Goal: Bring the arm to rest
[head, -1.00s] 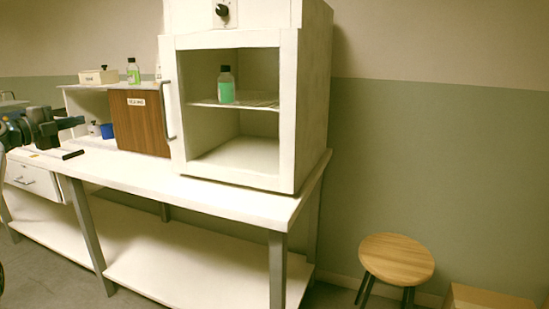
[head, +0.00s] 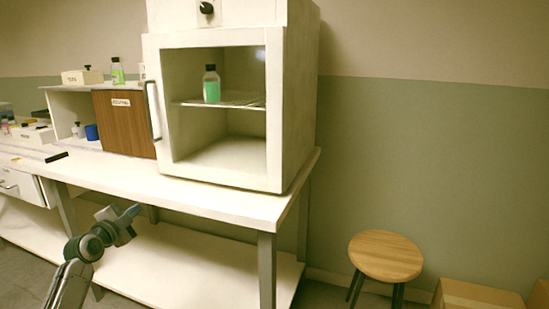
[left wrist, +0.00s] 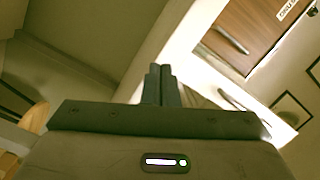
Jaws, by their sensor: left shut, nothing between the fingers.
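My left gripper (head: 132,217) shows at the lower left of the head view, in front of the white bench's front edge. Its arm comes up from the bottom left. In the left wrist view its fingers (left wrist: 161,84) are together, with nothing between them. It touches no object that I can see. My right gripper is in neither view.
A stool (head: 386,256) and cardboard boxes (head: 480,297) stand right. The floor between has room.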

